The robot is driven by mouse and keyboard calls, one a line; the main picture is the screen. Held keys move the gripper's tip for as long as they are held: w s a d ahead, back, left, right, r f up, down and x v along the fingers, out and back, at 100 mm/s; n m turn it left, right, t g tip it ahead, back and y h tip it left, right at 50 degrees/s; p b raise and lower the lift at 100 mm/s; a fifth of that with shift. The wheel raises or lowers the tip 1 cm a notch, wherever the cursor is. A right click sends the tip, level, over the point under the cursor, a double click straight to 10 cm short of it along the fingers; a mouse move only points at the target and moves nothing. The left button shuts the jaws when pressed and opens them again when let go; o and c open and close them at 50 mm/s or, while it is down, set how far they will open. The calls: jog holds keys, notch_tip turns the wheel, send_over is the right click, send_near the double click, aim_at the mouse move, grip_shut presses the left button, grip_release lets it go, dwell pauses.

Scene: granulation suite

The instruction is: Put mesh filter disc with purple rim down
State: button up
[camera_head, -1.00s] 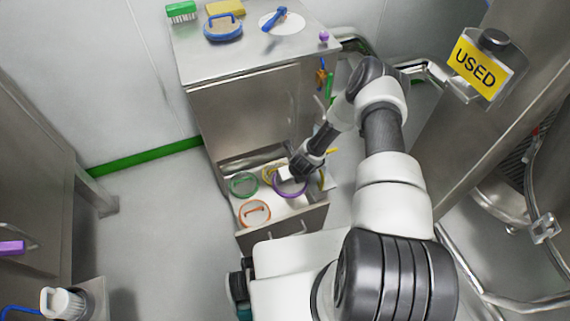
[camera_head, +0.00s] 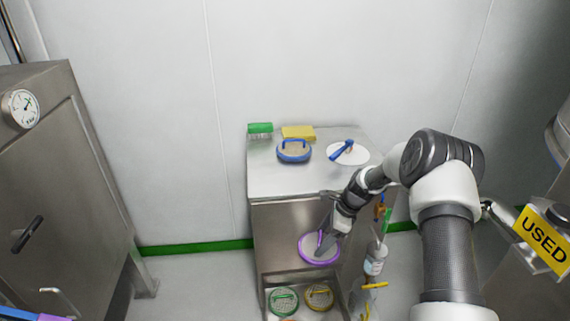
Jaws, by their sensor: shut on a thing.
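The mesh filter disc with the purple rim (camera_head: 305,255) hangs in the air in front of the steel cabinet, above its open drawer. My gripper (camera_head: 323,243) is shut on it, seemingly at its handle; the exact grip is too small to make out. The cabinet's steel top (camera_head: 276,181) is above and behind the disc, with bare room at its front.
On the cabinet top are a green brush (camera_head: 260,129), a yellow sponge (camera_head: 298,132), a blue-rimmed disc (camera_head: 294,153) and a blue tool (camera_head: 342,150) on a white round sheet. The open drawer holds a green-rimmed disc (camera_head: 283,302) and a yellow-rimmed disc (camera_head: 319,297). A bottle (camera_head: 375,262) hangs at the right.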

notch_tip(320, 180, up, 19)
jog(key=a+n+g+p, duration=0.2)
jog(key=n+p, duration=0.1)
jog(key=n, duration=0.1)
jog(key=w+a+r+m+t+h+p, duration=0.2)
jog(key=w+a+r+m+t+p, duration=0.45)
jog(key=w+a+m, duration=0.75)
jog(key=shift+g, duration=0.55)
jog(key=shift+s+a+f, duration=0.1)
jog(key=shift+s+f, duration=0.05)
jog(key=shift+f, duration=3.4)
jog(key=o, duration=1.4)
jog(key=v, duration=1.2)
jog(key=shift+r, duration=0.15)
